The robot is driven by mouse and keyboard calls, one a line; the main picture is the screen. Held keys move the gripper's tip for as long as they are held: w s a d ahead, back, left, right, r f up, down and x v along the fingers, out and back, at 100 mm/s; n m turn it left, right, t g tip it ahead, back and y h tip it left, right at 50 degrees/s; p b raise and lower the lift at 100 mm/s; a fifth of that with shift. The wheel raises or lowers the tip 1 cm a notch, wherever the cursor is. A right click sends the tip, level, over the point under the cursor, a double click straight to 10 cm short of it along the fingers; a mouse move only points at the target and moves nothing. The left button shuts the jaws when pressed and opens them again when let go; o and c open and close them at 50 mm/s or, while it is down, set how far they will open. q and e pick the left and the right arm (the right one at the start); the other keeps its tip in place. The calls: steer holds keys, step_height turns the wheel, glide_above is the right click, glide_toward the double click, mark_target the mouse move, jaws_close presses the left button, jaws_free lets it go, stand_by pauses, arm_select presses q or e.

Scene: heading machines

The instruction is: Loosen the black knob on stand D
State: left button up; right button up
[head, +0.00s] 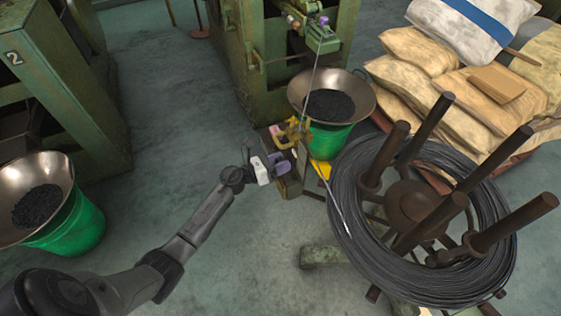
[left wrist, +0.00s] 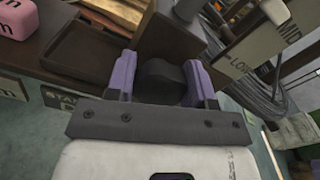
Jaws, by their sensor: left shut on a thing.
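The black knob (left wrist: 161,80) sits between the two purple fingers of my left gripper (left wrist: 162,84) in the left wrist view. The fingers are shut on it from both sides. In the head view my left gripper (head: 274,164) reaches the near side of a small stand (head: 290,184), and the knob is hidden there. A plate marked "LO" and "MID" (left wrist: 262,50) stands to the right of the fingers. My right gripper is not in view.
A big coil of dark wire (head: 350,218) on a reel with upright posts stands right of the stand. A green bucket (head: 328,140) with a metal bowl is behind it. A pink block (left wrist: 14,18) and a brown tray (left wrist: 88,48) lie on the stand. Open floor is at left.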

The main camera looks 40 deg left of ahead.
arm_select(q)
steer(key=n+p, duration=0.3)
steer(key=n, duration=0.2)
steer(key=shift+a, duration=0.1)
steer(key=n+p, duration=0.3)
steer(key=n, duration=0.2)
steer(key=shift+a+f, duration=0.1)
steer(key=n+p, duration=0.2)
steer(key=n, duration=0.3)
steer(key=shift+w+f+n, duration=0.1)
steer(key=shift+f+n, duration=0.05)
steer(key=shift+n, duration=0.25)
steer(key=shift+f+n+p, duration=0.2)
steer(key=shift+n+p, duration=0.65)
steer(key=shift+n, duration=1.75)
steer(key=o, duration=0.9)
